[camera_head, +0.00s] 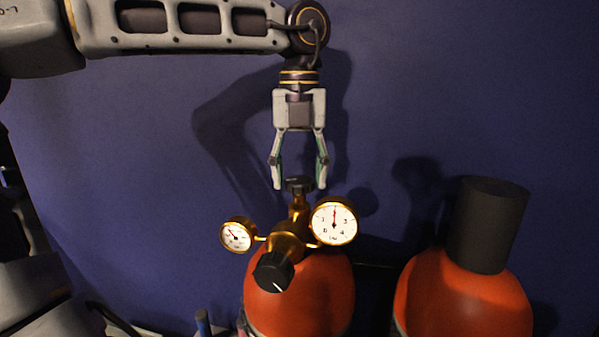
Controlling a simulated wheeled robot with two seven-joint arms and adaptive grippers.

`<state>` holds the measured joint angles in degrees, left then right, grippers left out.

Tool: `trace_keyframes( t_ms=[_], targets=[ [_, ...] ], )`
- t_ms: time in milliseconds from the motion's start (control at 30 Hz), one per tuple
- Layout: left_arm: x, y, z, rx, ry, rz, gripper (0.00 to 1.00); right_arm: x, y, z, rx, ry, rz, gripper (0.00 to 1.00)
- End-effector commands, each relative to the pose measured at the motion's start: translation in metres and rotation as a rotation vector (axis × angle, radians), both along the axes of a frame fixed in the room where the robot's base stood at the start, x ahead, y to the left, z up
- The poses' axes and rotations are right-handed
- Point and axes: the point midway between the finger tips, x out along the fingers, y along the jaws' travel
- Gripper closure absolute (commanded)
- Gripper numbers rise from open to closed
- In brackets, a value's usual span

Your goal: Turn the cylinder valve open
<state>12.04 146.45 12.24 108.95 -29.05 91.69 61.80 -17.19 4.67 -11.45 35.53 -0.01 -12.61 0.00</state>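The cylinder valve has a dark round knob (299,184) on top of a brass stem. It sits on the brass regulator (288,238) of the orange-red cylinder (305,295). My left gripper (299,181) comes down from above. Its two fingers stand apart, one on each side of the knob. I cannot tell whether the fingertips touch it. A small gauge (237,235) is on the left of the regulator and a larger gauge (334,221) on the right. A black adjusting knob (273,272) with a white mark faces me. My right gripper is not in view.
A second orange-red cylinder (465,300) with a dark cap (487,225) stands at the right. A blue wall (450,80) is close behind both cylinders. A small blue-tipped object (202,320) shows at the bottom left.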

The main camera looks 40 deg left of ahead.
Motion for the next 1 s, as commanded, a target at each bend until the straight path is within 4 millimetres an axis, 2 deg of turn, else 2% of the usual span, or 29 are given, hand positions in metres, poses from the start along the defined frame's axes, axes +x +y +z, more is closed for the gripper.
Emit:
trace_keyframes(
  t_ms=[67, 567, 767, 1000],
  targets=[
    [0.0, 0.0, -0.001, 0.0, 0.003, -0.001, 0.31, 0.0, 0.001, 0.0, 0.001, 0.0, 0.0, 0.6],
    [0.0, 0.0, 0.003, 0.0, 0.005, -0.001, 0.31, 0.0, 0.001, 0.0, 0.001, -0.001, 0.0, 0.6],
    [0.0, 0.0, 0.02, 0.0, 0.004, -0.001, 0.31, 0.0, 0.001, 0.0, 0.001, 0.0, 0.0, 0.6],
    [0.0, 0.0, 0.049, -0.001, 0.004, -0.002, 0.31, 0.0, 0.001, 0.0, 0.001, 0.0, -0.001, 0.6]
  ],
)
